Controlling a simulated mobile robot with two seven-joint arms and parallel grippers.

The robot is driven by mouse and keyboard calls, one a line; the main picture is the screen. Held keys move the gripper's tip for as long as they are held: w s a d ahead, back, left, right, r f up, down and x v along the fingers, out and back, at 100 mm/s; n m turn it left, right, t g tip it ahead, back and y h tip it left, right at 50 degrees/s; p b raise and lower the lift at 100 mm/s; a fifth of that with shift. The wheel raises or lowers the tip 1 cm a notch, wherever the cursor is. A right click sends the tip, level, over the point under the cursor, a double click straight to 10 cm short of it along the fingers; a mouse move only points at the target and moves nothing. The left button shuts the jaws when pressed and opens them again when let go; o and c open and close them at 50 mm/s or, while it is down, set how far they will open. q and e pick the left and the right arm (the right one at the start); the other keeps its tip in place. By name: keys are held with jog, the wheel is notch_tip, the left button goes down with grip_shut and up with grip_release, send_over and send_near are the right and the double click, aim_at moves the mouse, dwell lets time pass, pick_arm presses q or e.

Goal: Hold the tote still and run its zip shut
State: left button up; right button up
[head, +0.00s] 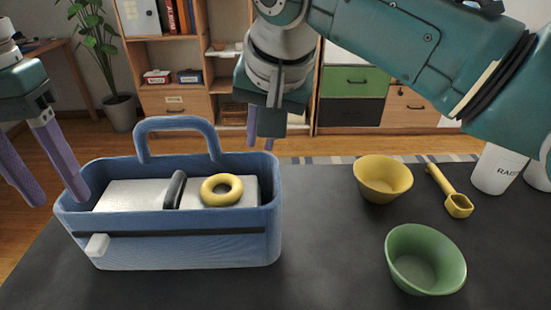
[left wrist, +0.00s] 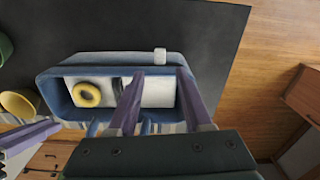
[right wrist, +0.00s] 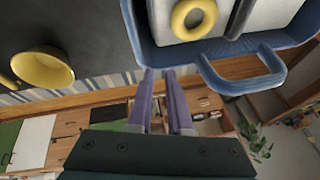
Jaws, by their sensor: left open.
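The blue tote (head: 175,250) stands upright on the dark table, its looped handle at the back. A dark zip strip (head: 190,236) runs along its front, with a white zip pull (head: 97,245) at the left end; the pull also shows in the left wrist view (left wrist: 160,55). My left gripper (head: 57,198) is open and empty at the tote's left end, apart from the pull. My right gripper (right wrist: 159,72) has its fingertips at the tote's back right corner, a narrow gap between them. I cannot tell whether it grips the wall; the head view partly hides the fingers.
A grey block with a dark bar and a yellow ring (head: 222,189) are inside the tote. To the right are a yellow bowl (head: 383,178), a green bowl (head: 425,260), a yellow scoop (head: 450,195) and a white canister (head: 495,170). The table in front of the tote is clear.

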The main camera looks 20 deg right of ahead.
aim_at(279, 185)
jog(key=s+g, duration=0.1)
jog(key=s+n+g, duration=0.1)
jog(key=s, duration=0.1)
jog(key=s+f+n+g, duration=0.1)
jog(key=s, duration=0.1)
jog(key=shift+d+f+h, duration=0.1)
jog(key=shift+d+h, duration=0.1)
jog(key=shift+h, duration=0.1)
jog(key=shift+s+f, duration=0.2)
jog(key=shift+s, duration=0.1)
jog(key=f, duration=0.3)
jog(key=w+f, duration=0.1)
jog(key=f, duration=0.5)
jog(key=shift+w+d+f, duration=0.15)
jog(key=shift+d+f, duration=0.1)
grip_shut()
dwell(2.9)
